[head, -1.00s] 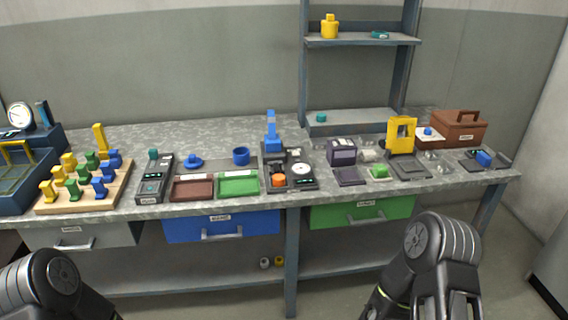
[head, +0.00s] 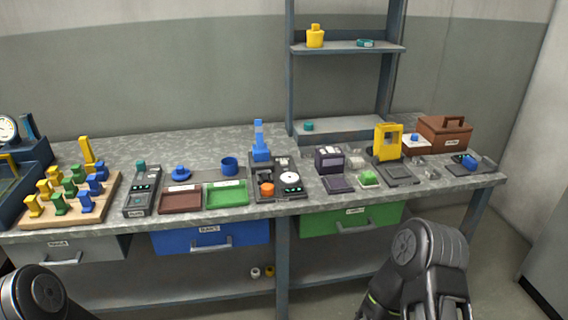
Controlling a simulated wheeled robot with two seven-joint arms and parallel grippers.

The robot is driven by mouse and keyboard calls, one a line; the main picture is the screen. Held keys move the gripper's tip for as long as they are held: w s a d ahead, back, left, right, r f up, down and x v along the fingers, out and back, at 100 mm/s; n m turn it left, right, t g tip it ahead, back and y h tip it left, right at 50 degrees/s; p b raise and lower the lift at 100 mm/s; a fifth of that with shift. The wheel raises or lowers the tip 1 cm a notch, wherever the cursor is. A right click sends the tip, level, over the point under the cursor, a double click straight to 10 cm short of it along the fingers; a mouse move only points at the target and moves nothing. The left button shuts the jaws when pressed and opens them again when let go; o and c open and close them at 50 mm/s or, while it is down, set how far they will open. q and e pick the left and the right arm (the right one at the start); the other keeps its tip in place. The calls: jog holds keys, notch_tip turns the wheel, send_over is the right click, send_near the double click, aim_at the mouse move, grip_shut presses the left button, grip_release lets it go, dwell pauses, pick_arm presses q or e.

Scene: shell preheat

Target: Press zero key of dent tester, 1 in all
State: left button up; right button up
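No label that I can read names the dent tester. One candidate is a dark grey instrument (head: 143,201) with a teal knob on top and small buttons, on the bench left of the trays. Another is a dark device (head: 265,190) with a blue upright post, an orange button (head: 267,188) and a white round dial (head: 290,178). The zero key cannot be made out at this size. My left and right arms show only as dark links at the bottom corners, in front of the bench and apart from it. Neither gripper's fingers show.
A wooden peg board (head: 72,216) stands left. A brown tray (head: 181,200) and green tray (head: 227,194) lie mid-bench. A purple box (head: 329,160), yellow frame (head: 388,143) and brown toolbox (head: 445,134) stand right. Blue drawer (head: 211,238) and green drawer (head: 352,220) are shut.

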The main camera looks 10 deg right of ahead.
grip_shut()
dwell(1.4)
